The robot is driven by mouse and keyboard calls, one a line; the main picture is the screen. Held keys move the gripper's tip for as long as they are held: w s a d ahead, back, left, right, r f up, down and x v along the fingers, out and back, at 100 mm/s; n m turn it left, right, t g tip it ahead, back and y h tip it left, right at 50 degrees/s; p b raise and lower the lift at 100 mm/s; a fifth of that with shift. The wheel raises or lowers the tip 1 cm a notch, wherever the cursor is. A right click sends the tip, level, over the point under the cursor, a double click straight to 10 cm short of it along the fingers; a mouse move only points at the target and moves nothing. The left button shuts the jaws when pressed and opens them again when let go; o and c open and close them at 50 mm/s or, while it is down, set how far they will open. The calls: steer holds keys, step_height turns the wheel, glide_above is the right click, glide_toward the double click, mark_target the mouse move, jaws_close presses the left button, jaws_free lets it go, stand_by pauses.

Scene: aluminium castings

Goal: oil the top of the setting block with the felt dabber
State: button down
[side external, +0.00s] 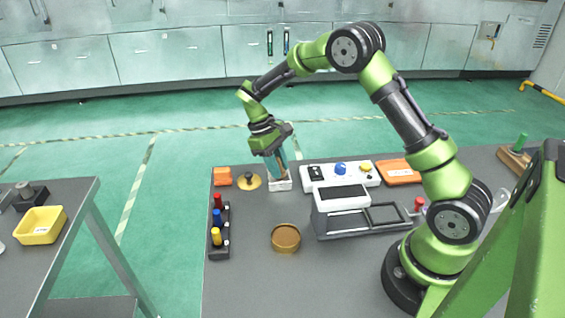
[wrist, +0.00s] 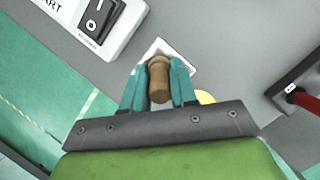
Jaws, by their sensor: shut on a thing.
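My gripper (wrist: 158,85) has teal fingers shut on a brown wooden handle, which looks like the felt dabber (wrist: 159,80). In the side view my gripper (side external: 277,163) points down, with its fingertips just over a small white open holder (side external: 281,186) near the table's far edge. The holder also shows in the wrist view (wrist: 182,63), partly behind the handle and fingers. The dabber's felt end is hidden, and I cannot tell whether it is inside the holder or above it. I cannot tell for certain which thing is the setting block.
A yellow disc with a dark knob (side external: 249,182) and an orange block (side external: 222,176) stand left of the holder. A white switch panel (side external: 340,176) is close on the right. A bottle rack (side external: 219,232), brown round dish (side external: 286,238) and grey frame fixture (side external: 360,215) stand nearer.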

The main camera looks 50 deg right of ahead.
steer(key=shift+s+d+r, duration=0.2)
steer(key=shift+s+d, duration=0.85)
steer(key=shift+d, duration=0.05)
step_height(320, 180, up, 8)
steer(key=shift+w+f, duration=0.1)
steer(key=shift+f, duration=0.05)
stand_by(0.4)
steer(key=shift+w+d+f, duration=0.3)
steer(key=shift+w+f, duration=0.05)
